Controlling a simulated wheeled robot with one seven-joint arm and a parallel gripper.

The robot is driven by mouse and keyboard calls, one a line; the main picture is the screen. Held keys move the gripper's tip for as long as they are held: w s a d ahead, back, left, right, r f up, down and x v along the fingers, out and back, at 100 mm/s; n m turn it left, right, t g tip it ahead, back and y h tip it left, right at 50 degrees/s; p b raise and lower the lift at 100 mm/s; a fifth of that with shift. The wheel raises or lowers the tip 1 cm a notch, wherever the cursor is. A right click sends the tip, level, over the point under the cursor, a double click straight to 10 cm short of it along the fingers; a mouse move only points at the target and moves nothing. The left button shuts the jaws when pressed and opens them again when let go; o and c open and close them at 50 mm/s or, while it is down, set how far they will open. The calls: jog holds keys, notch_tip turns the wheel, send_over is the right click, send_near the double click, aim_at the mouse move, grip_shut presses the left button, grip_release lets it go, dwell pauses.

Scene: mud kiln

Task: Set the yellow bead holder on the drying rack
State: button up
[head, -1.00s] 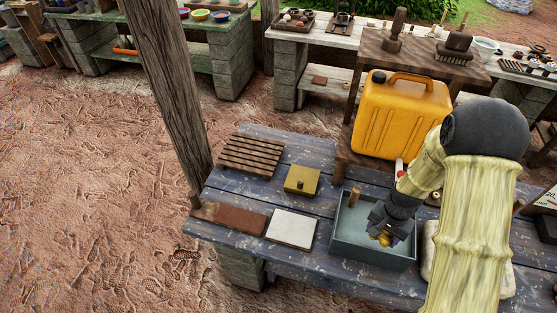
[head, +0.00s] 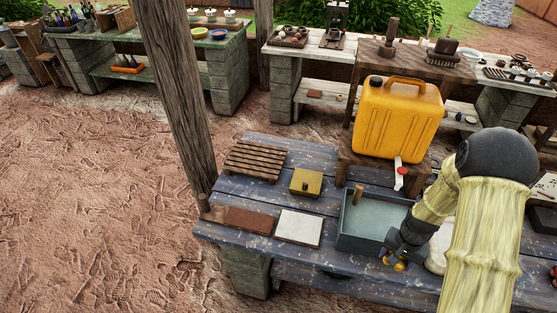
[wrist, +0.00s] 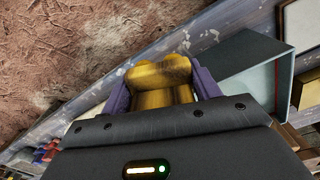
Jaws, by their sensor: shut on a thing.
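My gripper (head: 394,260) is shut on a rounded yellow thing (wrist: 160,76), taken to be the yellow bead holder. It shows between the purple fingers in the wrist view, and only as a small yellow bit in the head view (head: 399,266). The gripper is at the near right corner of the grey basin, by the table's front edge. The drying rack (head: 255,160), a slatted brown wooden rack, lies at the table's back left with nothing on it. The gripper is well to its right and nearer the front.
Between the gripper and the rack are the grey basin (head: 358,243), a white tile (head: 299,227), a brown slab (head: 248,220) and a square yellow block with a knob (head: 306,182). A wooden post (head: 176,90) rises left of the rack. A yellow jerrycan (head: 398,118) stands behind the basin.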

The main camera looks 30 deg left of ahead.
jog(key=w+d+f, duration=0.1)
jog(key=d+f, duration=0.2)
jog(key=d, duration=0.4)
jog(key=shift+d+f+n, duration=0.3)
jog(key=shift+f+n, duration=0.05)
jog(key=shift+n, duration=0.05)
